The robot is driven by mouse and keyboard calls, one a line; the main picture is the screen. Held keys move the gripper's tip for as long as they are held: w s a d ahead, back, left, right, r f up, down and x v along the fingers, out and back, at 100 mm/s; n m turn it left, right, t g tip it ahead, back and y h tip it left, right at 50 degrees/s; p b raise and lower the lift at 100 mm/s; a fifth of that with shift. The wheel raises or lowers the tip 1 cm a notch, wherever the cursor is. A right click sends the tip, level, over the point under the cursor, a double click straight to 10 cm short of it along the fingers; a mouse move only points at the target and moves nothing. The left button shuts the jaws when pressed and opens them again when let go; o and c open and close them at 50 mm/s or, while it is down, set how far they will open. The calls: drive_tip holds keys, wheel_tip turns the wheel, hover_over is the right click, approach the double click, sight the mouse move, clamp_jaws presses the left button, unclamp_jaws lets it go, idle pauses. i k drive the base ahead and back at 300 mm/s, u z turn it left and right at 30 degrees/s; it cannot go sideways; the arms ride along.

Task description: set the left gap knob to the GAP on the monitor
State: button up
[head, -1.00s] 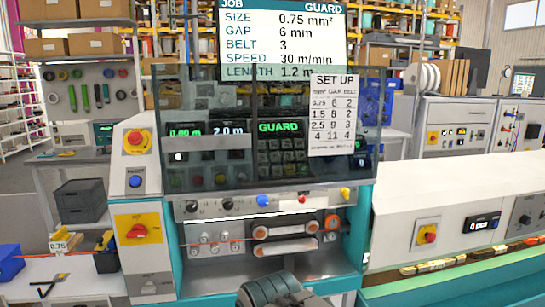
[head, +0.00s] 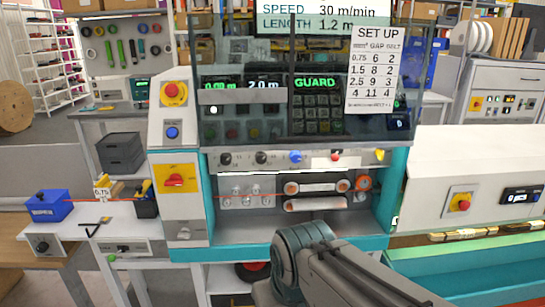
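Two black knobs sit at the left of the strip under the dark guard: the left one (head: 225,159) and the one beside it (head: 261,157). Their pointer settings are too small to read. The monitor (head: 320,18) shows only SPEED 30 m/min and LENGTH 1.2 m; its upper rows are cut off. A second ago it read GAP 6 mm. The set-up card (head: 376,70) lists gap 6 for 0.75. My arm rises from the bottom, with a rounded grey-green joint in front of the machine's lower edge. My gripper's fingers are not visible.
The dark guard (head: 245,125) covers the keypad and displays above. Rollers (head: 316,187) sit below. A red switch (head: 174,181) is at left.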

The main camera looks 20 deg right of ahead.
sight(226, 158)
drive_tip(key=u, duration=1.6)
drive_tip(key=i, duration=0.75)
drive_tip(key=z, duration=2.65)
